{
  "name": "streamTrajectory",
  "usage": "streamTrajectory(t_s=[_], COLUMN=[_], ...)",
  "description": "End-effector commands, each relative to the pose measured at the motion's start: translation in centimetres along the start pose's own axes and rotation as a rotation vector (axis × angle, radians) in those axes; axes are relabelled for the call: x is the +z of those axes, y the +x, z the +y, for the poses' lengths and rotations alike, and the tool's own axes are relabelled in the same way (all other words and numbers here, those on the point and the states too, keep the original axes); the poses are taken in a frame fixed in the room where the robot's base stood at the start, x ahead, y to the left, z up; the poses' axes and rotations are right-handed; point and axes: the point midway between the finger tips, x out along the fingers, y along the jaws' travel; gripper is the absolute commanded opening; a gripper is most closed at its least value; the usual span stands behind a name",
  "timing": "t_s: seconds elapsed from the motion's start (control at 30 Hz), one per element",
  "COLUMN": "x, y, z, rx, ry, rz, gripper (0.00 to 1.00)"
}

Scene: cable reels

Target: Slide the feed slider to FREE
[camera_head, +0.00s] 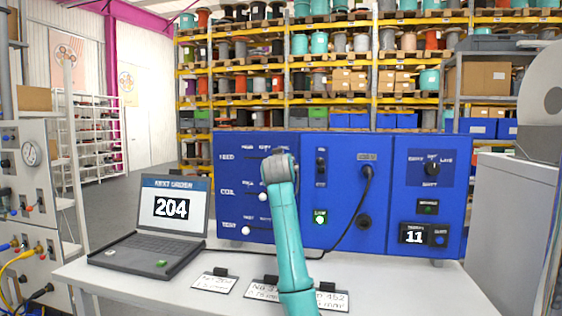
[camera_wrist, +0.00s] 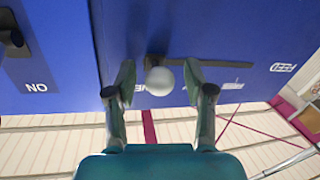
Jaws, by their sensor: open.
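The feed slider is on the top row of the left blue panel in the head view, by the FEED label (camera_head: 227,157). Its knob is hidden there behind my arm. In the wrist view its pale round knob (camera_wrist: 160,82) sits at the left end of a dark slot (camera_wrist: 215,63) that runs right. That view looks upside down, so the knob is at the slot's right end in the head view. My gripper (camera_wrist: 159,77) is open, one finger on each side of the knob, with small gaps showing. The slot's end labels are partly hidden or too small to read.
Below are the COIL slider knob (camera_head: 262,197) and the TEST slider knob (camera_head: 245,230). A switch (camera_wrist: 13,40) is near the wrist view's left edge. A black cable (camera_head: 352,215) hangs right of my arm. A laptop (camera_head: 150,225) showing 204 and several tags lie on the table (camera_head: 150,285).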

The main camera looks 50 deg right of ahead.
Motion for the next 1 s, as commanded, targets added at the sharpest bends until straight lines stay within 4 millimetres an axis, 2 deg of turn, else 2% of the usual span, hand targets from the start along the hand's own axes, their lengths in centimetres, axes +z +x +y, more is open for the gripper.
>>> streamTrajectory(t_s=[0.03,0.2,0.23,0.27,0.47,0.57,0.83,1.0], x=[0.0,0.0,0.0,0.0,0.0,-0.2,-1.7,-2.3], y=[0.0,0.0,0.0,0.0,0.0,0.2,1.6,2.4], z=[0.0,0.0,0.0,0.0,-0.1,-1.2,-8.3,-11.5], rx=[0.0,0.0,0.0,0.0,0.0,-0.002,-0.004,-0.001], ry=[0.0,0.0,0.0,0.0,0.0,0.001,0.0,0.0], rz=[0.0,0.0,0.0,0.0,0.0,-0.001,-0.001,-0.001], gripper=[0.53,0.11,0.03,0.0,0.0,0.0,0.0,0.0])
